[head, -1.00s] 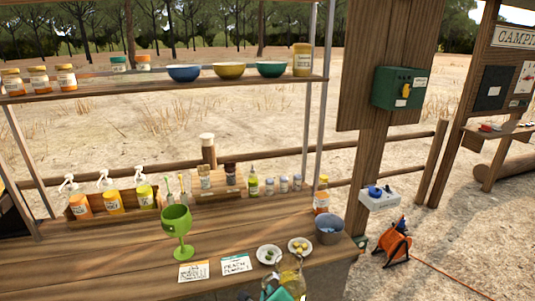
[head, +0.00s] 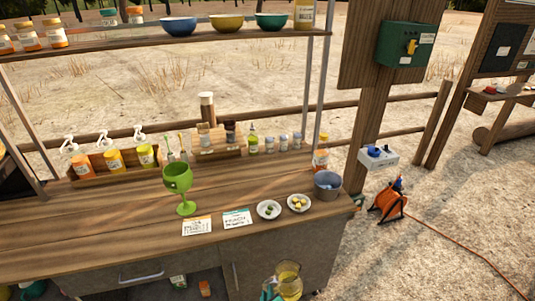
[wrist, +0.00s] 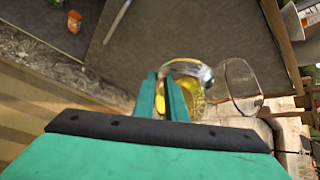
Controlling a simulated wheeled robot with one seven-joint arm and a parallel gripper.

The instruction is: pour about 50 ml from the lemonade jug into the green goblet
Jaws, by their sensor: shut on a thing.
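The green goblet (head: 178,183) stands upright on the wooden counter (head: 110,222), left of two small cards. The lemonade jug (head: 288,280) is a clear vessel with yellow liquid, low at the bottom of the head view, in front of the counter's front edge. My gripper (head: 268,292) shows there as a teal shape at the jug's left side. In the wrist view my gripper's teal fingers (wrist: 171,100) are closed at the jug (wrist: 198,100), where its handle would be; the fingers hide the exact grip. Lemonade shows yellow inside. The goblet is not in the wrist view.
Two cards (head: 197,225) (head: 237,218) and two small plates (head: 268,209) (head: 299,203) with garnish lie along the counter's front. A metal bucket (head: 327,185) stands at the right end. Pump bottles (head: 113,158) and small bottles stand behind. A shelf (head: 170,43) crosses above.

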